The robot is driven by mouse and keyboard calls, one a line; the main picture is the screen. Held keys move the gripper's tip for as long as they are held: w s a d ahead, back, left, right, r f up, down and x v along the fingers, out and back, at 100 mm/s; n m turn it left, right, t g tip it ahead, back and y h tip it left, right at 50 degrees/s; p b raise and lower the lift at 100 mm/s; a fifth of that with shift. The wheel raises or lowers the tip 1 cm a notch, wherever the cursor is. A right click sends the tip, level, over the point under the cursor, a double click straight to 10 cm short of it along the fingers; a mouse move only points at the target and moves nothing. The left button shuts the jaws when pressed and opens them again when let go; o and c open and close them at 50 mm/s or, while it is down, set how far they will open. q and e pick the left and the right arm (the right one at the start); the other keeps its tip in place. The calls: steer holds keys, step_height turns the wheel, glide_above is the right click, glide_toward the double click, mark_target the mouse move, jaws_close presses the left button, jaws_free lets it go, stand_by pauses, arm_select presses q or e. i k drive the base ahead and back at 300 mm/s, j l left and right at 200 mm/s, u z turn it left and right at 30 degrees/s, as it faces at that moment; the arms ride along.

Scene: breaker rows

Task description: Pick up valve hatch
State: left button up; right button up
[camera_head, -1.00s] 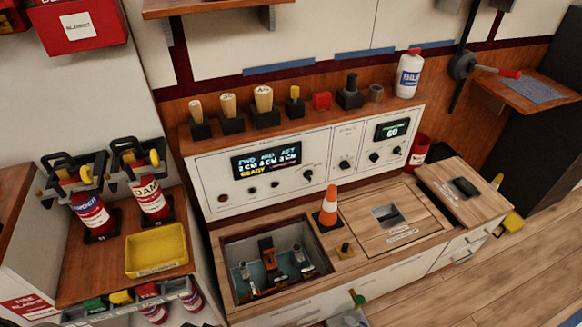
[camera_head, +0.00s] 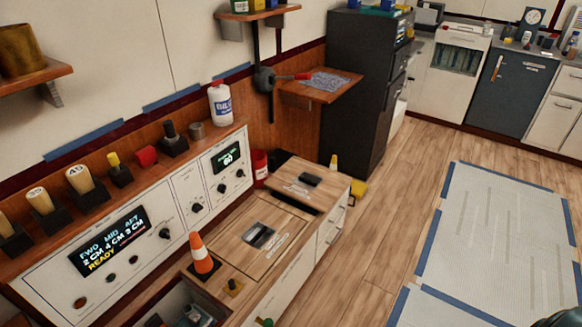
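Two wooden hatch panels show in the low white cabinet's top. The nearer panel (camera_head: 244,250) lies flat, with a dark recessed grip and a label too small to read. The farther panel (camera_head: 322,170) has a dark grip and a small label, with a dark gap along its near side. I cannot tell which is the valve hatch. An open well (camera_head: 180,298) with valve-like fittings inside is cut off at the bottom edge. Neither gripper can be made out; a dark shape at the lower right corner is too cropped to identify.
A control console (camera_head: 150,230) rises behind. A red can (camera_head: 260,166) stands behind the panels. Open wooden floor (camera_head: 370,250) and a blue-edged mat (camera_head: 500,235) lie to the right.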

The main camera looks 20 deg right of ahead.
mark_target(318, 187)
steer(key=i+l+u, duration=0.1)
steer(key=l+u, duration=0.2)
steer(key=l, duration=0.95)
steer(key=l+u, duration=0.25)
steer(key=l, duration=1.05)
